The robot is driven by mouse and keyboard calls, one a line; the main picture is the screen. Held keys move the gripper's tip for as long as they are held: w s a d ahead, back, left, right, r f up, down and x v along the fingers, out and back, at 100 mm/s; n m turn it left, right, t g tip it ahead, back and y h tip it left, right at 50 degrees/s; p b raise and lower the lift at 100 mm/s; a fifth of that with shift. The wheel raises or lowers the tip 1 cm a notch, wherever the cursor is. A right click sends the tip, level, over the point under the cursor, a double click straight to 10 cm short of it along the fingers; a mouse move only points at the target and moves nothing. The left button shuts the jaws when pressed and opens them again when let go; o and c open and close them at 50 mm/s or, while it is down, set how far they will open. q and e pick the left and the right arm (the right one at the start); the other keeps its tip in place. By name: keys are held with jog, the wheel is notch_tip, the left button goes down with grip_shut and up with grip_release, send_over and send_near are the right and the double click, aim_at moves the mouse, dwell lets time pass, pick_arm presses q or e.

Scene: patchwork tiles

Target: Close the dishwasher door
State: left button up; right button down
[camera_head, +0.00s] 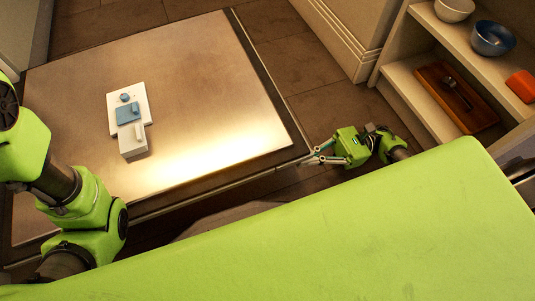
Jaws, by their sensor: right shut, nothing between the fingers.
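The dishwasher door (215,90) is folded down, with its shiny metal inner face turned up, and fills the left and middle of the head view. A white and blue dispenser (130,123) sits on that face. My right gripper (308,159) is shut and empty at the door's near right corner. Its fingertips are at or very close to the door's edge; I cannot tell whether they touch. My left arm crosses the left side of the view, over the door's near left part, but its gripper is out of view. My own green body hides the lower part of the view.
An open shelf unit at the upper right holds a white bowl (454,9), a blue bowl (492,38), an orange item (522,86) and a wooden tray (458,99). A pale cabinet panel (350,30) stands behind. Brown tiled floor (330,108) is bare between the door and shelves.

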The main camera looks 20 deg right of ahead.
jog(key=b+x, duration=0.1)
jog(key=x, duration=0.8)
jog(key=shift+a+b, duration=0.2)
jog(key=shift+b, duration=0.15)
jog(key=shift+s+r, duration=0.1)
jog(key=shift+r, duration=0.1)
